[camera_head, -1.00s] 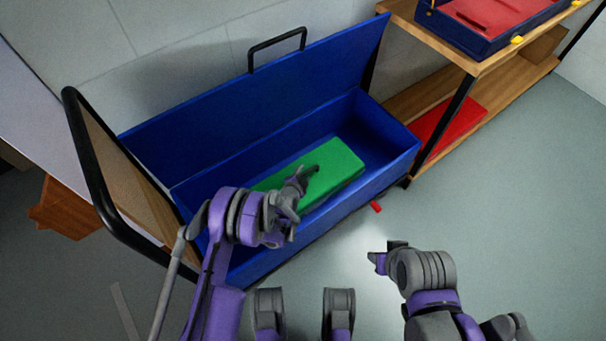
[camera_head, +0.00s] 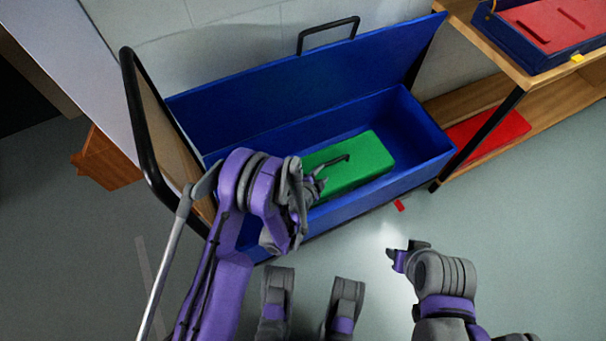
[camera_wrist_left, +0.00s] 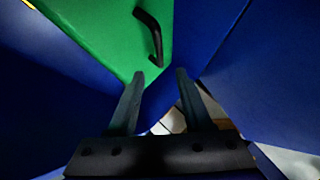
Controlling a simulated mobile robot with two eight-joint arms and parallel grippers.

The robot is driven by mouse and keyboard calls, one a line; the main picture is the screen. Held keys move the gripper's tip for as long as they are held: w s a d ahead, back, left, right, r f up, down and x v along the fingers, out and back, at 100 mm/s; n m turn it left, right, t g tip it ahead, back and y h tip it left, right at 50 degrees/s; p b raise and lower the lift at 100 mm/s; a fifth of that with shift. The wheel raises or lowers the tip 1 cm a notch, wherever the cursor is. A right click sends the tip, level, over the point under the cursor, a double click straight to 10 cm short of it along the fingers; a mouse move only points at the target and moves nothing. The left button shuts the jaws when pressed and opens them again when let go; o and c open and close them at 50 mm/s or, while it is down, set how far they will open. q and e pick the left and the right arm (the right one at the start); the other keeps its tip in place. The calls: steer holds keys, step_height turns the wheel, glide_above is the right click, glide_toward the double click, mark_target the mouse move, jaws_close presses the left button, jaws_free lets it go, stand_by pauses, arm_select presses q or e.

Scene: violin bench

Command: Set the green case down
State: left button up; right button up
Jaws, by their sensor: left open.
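The green case (camera_head: 362,170) lies inside the open blue chest (camera_head: 425,162), toward its middle and left part. Its thin dark handle (camera_head: 333,163) is on top. My left gripper (camera_head: 320,186) is at the near left end of the case, beside the handle, and hides part of that end. In the left wrist view, the green case (camera_wrist_left: 105,30) and its black handle (camera_wrist_left: 151,35) lie just beyond the spread, empty fingers of my left gripper (camera_wrist_left: 159,74). My right gripper (camera_head: 396,259) is over the floor, away from the chest; its jaws are too small to read.
The chest's blue lid (camera_head: 300,85) stands open at the back. A black-framed panel (camera_head: 165,130) is at its left. A wooden shelf (camera_head: 470,100) stands at the right, with a blue tray (camera_head: 512,62) on top and a red item (camera_head: 500,130) below. A small red piece (camera_head: 399,205) lies on the floor.

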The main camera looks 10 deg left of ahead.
arm_select(q)
steer(key=s+a+r+n+g+y, duration=0.1)
steer(key=s+a+r+n+g, duration=0.2)
steer(key=r, duration=0.7)
steer(key=s+a+r+n+y, duration=0.1)
steer(key=s+a+r+n, duration=0.35)
steer(key=r, duration=0.45)
steer(key=s+a+r+n+g, duration=0.1)
steer(key=s+a+r+n, duration=0.2)
steer(key=s, duration=0.8)
steer(key=s+a+r+n+g+y, duration=0.1)
steer(key=s+a+r+n+g, duration=0.1)
steer(key=s, duration=0.9)
steer(key=shift+a+r+n+g+y, duration=0.3)
steer(key=shift+a+r+n, duration=0.2)
steer(key=shift+a+n, duration=0.45)
steer(key=shift+w+a, duration=0.1)
